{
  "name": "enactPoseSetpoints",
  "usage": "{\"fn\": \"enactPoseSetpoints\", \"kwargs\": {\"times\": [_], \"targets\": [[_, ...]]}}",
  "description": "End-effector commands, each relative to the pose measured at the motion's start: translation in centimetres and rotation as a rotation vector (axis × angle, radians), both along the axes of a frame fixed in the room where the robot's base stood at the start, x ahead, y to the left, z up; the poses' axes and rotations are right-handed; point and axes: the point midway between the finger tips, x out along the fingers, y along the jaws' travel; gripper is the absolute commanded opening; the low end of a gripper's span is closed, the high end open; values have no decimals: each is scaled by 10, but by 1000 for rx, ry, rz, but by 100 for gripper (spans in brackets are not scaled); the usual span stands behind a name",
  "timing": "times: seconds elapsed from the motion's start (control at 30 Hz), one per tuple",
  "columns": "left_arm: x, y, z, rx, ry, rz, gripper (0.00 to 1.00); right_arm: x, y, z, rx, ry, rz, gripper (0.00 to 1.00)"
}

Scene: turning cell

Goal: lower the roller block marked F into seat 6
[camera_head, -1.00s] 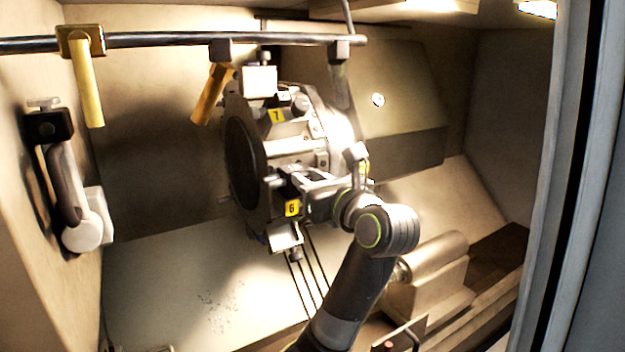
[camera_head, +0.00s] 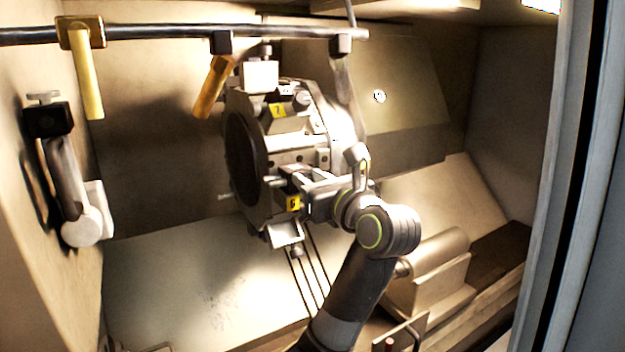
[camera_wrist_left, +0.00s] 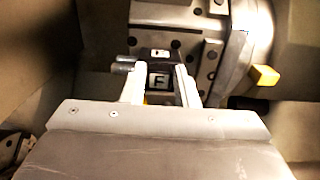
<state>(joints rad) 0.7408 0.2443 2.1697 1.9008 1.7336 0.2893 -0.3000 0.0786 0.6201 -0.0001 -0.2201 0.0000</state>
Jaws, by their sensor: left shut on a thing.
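The roller block marked F (camera_wrist_left: 159,80) shows in the left wrist view between the two fingers of my left gripper (camera_wrist_left: 160,88). The gripper is shut on it. In the head view my left gripper (camera_head: 318,190) is at the side of the turret (camera_head: 245,160), close to the yellow label 6 (camera_head: 294,203). The block is mostly hidden there by the gripper and wrist. I cannot tell whether the block touches seat 6, which is largely covered. My right gripper is in neither view.
A label 7 (camera_head: 278,111) marks a station higher on the turret. Yellow nozzles (camera_head: 88,85) hang from a dark pipe (camera_head: 150,38). A tailstock-like cylinder (camera_head: 435,252) lies to the right. The sloped floor (camera_head: 190,285) at left is clear.

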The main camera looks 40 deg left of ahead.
Motion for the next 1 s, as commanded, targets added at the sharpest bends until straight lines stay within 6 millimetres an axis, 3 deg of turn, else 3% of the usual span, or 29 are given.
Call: {"fn": "enactPoseSetpoints", "kwargs": {"times": [0.37, 0.4, 0.57, 1.0], "targets": [[-1, 0, 1, 7, -6, 0, 0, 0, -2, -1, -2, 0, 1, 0], [-1, 0, 1, 7, -6, 0, 32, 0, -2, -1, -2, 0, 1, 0], [-1, 0, 0, 4, -3, 0, 52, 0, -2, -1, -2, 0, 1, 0], [-2, -9, -5, -4, -1, -4, 52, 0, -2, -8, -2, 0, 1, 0]]}}
